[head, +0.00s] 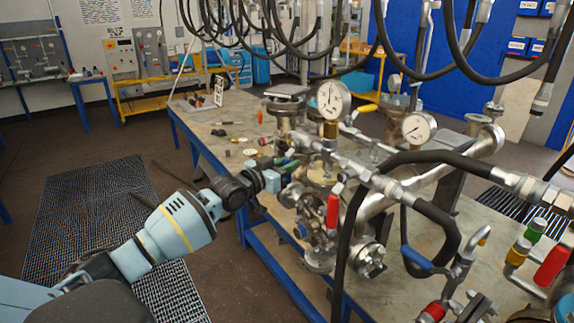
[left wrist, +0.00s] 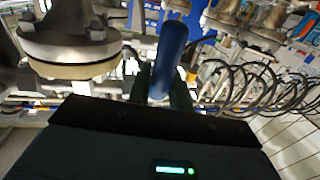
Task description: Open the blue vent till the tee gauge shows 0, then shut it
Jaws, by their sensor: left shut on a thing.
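My left gripper (head: 278,179) reaches in from the left among the pipework. In the left wrist view a blue handle (left wrist: 171,45) stands upright between its fingers, and the gripper is shut on it. The handle is mostly hidden by the gripper in the head view. A white dial gauge (head: 333,99) stands on a brass fitting above the pipes. A second white dial gauge (head: 418,128) stands to its right. I cannot tell which is the tee gauge, and the readings are too small to tell exactly. My right gripper is not in view.
A flanged vessel part (left wrist: 70,45) is close to the left gripper. A red lever (head: 333,210) and another blue lever (head: 416,257) are on the pipework. Black hoses (head: 345,230) loop over the workbench (head: 222,112). The floor left of the bench is mostly clear.

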